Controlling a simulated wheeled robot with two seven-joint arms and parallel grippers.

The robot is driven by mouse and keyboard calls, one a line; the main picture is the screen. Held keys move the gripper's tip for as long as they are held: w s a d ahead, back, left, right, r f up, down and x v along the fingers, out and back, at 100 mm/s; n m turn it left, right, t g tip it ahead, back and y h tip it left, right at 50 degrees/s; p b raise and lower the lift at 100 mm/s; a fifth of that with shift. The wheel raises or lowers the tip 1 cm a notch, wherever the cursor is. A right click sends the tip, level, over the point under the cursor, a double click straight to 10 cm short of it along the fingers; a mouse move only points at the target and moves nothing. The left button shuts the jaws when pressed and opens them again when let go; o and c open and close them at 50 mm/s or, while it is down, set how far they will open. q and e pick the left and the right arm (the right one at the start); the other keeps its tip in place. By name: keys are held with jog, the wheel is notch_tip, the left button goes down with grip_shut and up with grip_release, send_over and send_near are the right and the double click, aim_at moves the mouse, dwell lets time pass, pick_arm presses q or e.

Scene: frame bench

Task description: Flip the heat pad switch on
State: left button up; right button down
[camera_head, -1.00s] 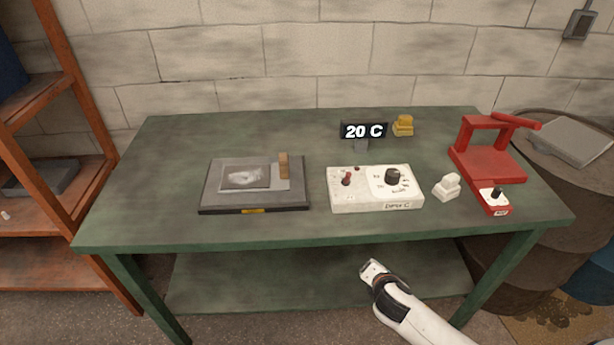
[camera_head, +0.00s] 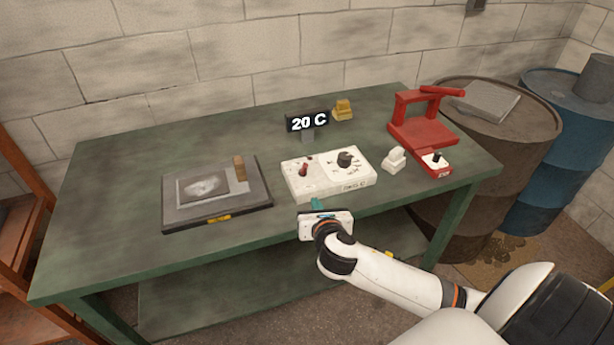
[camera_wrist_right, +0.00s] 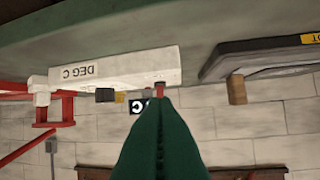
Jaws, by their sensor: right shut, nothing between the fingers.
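The white control box (camera_head: 330,184) stands near the front of the green table, with a small red toggle switch (camera_head: 303,169) on its left part and a black knob (camera_head: 345,158) on its right. I cannot tell the toggle's setting. The dark heat pad (camera_head: 180,217) lies left of the box. A display (camera_head: 307,122) behind the box reads 20 C. My right gripper (camera_head: 317,204) is shut and empty, just in front of the box. In the right wrist view, its green fingers (camera_wrist_right: 160,115) line up with the red toggle (camera_wrist_right: 159,86), apparently without touching. My left gripper is out of view.
A small wooden block (camera_head: 239,168) stands on the pad. A yellow object (camera_head: 342,109) sits at the back. The table's left part (camera_head: 105,205) is clear.

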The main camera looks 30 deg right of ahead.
send_near(304, 171)
jog(key=f, duration=0.1)
jog(key=w+f, duration=0.2)
jog(key=shift+d+f+p, duration=0.35)
jog(key=shift+w+d+r+p, duration=0.2)
jog(key=shift+w+r+p, duration=0.15)
jog(key=shift+w, duration=0.2)
jog(key=shift+w+d+r+p, duration=0.25)
jog(key=shift+w+r, duration=0.1)
jog(key=shift+w, duration=0.15)
jog(key=shift+w+d+r, duration=0.15)
jog(key=shift+w+d, duration=0.15)
jog(key=shift+w, duration=0.15)
jog(key=shift+w+r, duration=0.1)
